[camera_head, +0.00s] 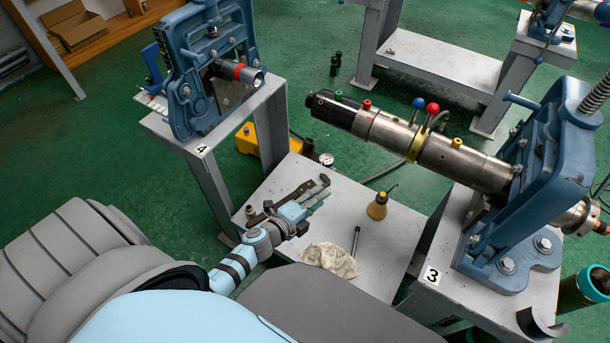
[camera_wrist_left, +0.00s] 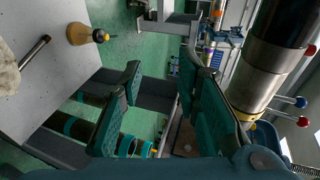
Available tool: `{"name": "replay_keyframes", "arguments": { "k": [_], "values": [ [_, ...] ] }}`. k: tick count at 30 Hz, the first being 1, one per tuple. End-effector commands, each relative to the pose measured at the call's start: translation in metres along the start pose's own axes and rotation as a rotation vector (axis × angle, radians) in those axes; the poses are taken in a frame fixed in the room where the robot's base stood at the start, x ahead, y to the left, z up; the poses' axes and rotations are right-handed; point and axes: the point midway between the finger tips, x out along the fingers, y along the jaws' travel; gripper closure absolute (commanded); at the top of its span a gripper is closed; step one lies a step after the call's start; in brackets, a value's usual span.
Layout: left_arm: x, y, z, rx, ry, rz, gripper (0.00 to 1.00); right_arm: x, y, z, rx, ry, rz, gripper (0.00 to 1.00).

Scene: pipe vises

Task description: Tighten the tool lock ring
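A long steel cylindrical tool (camera_head: 455,158) with a black end is clamped in the blue vise (camera_head: 535,185) on the stand marked 3. It carries a yellow collar (camera_head: 418,143) and red, blue, green and yellow knobs. I cannot tell which band is the lock ring. The tool also shows at the right of the left wrist view (camera_wrist_left: 262,70). My left gripper (camera_head: 318,192) is above the low grey table, left of the tool and apart from it. In the left wrist view its teal fingers (camera_wrist_left: 160,85) are spread with nothing between them. My right gripper is not visible.
The low grey table (camera_head: 390,235) holds a yellow oil can (camera_head: 377,208), a dark rod (camera_head: 355,241), a crumpled rag (camera_head: 330,260) and a wrench (camera_head: 285,198). A second blue vise (camera_head: 210,70) grips a short pipe on the stand marked 4. A hose hangs behind the tool.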

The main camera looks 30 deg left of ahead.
Motion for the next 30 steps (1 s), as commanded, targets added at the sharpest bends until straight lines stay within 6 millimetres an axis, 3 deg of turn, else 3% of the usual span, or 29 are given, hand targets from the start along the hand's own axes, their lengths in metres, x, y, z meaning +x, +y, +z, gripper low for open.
{"name": "replay_keyframes", "arguments": {
  "k": [3, 7, 17, 20, 23, 26, 27, 30],
  "values": [
    [-0.009, 0.027, 0.007, -0.118, -0.044, 0.061, 0.7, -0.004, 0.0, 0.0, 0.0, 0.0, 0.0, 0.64],
    [-0.016, 0.046, 0.013, -0.201, -0.079, 0.102, 0.7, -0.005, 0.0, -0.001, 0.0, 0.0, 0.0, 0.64],
    [-0.018, 0.054, 0.014, -0.231, -0.092, 0.117, 0.7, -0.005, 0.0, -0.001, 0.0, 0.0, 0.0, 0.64],
    [-0.023, 0.067, 0.016, -0.273, -0.112, 0.142, 0.86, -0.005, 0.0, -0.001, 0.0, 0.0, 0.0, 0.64],
    [-0.053, 0.132, 0.025, -0.496, -0.231, 0.27, 1.0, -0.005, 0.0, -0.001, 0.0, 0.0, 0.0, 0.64],
    [-0.122, 0.232, 0.029, -0.836, -0.469, 0.467, 1.0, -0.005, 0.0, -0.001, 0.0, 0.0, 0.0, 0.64],
    [-0.156, 0.268, 0.026, -0.963, -0.581, 0.539, 1.0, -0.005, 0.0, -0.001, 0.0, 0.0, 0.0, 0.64],
    [-0.237, 0.334, 0.01, -1.219, -0.844, 0.679, 1.0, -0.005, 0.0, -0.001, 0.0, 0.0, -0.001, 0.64]
  ]
}}
